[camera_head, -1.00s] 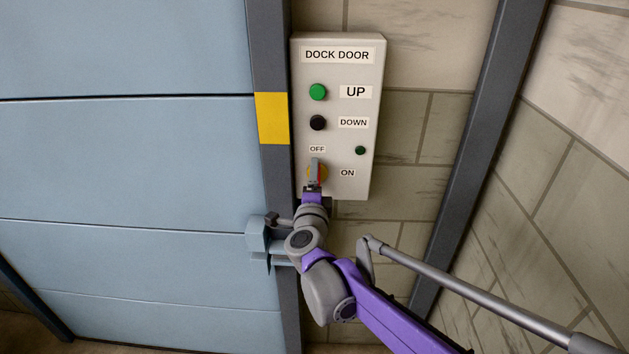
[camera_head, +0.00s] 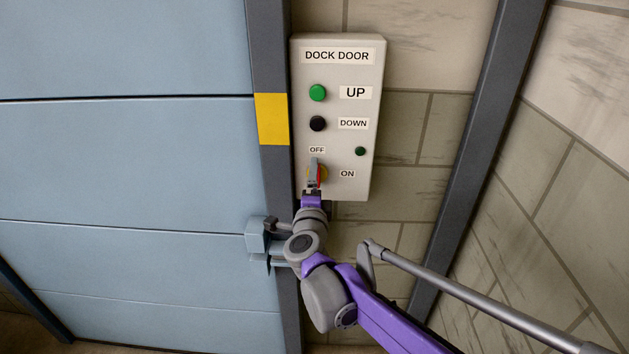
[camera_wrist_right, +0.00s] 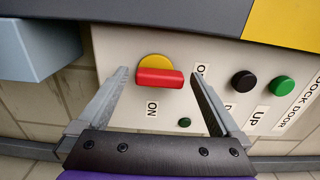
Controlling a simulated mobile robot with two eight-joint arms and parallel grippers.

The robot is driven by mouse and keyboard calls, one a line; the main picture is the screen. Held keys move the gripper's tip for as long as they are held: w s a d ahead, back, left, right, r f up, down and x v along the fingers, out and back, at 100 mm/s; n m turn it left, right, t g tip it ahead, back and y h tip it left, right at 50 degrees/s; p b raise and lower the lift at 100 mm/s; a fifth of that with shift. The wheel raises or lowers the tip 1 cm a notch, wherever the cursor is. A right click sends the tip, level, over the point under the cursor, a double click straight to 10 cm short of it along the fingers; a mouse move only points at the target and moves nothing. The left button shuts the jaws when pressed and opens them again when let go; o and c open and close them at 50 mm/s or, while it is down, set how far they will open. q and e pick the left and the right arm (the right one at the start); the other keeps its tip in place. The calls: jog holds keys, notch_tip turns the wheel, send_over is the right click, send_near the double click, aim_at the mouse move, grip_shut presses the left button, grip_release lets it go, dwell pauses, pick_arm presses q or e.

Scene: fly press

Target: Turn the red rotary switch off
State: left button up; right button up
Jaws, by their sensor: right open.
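The red rotary switch (camera_wrist_right: 160,78) is a bar handle on a yellow round plate (camera_wrist_right: 155,61). In the wrist view the bar lies along the panel's up-down line, one end toward the partly covered OFF label (camera_wrist_right: 201,70); the ON label (camera_wrist_right: 152,108) is to its side. My right gripper (camera_wrist_right: 160,74) is open, with one finger beyond each end of the bar and a gap on both sides. In the head view the right gripper (camera_head: 315,167) covers much of the switch (camera_head: 319,177). My left gripper is in neither view.
The switch sits low on the pale DOCK DOOR panel (camera_head: 348,190), below a green UP button (camera_head: 318,92) and a black DOWN button (camera_head: 318,123). A small dark green round part (camera_head: 360,151) is at the right. A blue bracket (camera_head: 257,238) sticks out beside the grey door post (camera_head: 270,60).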

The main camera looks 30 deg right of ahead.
jog(key=v, duration=1)
jog(key=s+a+f+n+y+p, duration=0.1)
jog(key=s+a+f+n+y, duration=0.1)
jog(key=a+n+y, duration=0.5)
jog(key=s+a+f+n+y+p, duration=0.1)
jog(key=a+f+n+y, duration=0.1)
jog(key=a+n+y, duration=0.45)
jog(key=s+d+f+n+g+h+p, duration=0.1)
jog(key=s+d+f+n+g+h, duration=0.1)
jog(key=s+f+n+g, duration=0.3)
jog(key=s+d+f+n+g+h+p, duration=0.1)
jog(key=s+d+f+n+g+h, duration=0.1)
jog(key=s+f, duration=0.8)
jog(key=s+d+n+g, duration=0.1)
jog(key=s+n+g, duration=0.1)
jog(key=n, duration=0.1)
jog(key=shift+s+n+g, duration=0.2)
jog(key=shift+n+g, duration=0.15)
jog(key=shift+g, duration=0.05)
jog(key=shift+r, duration=0.1)
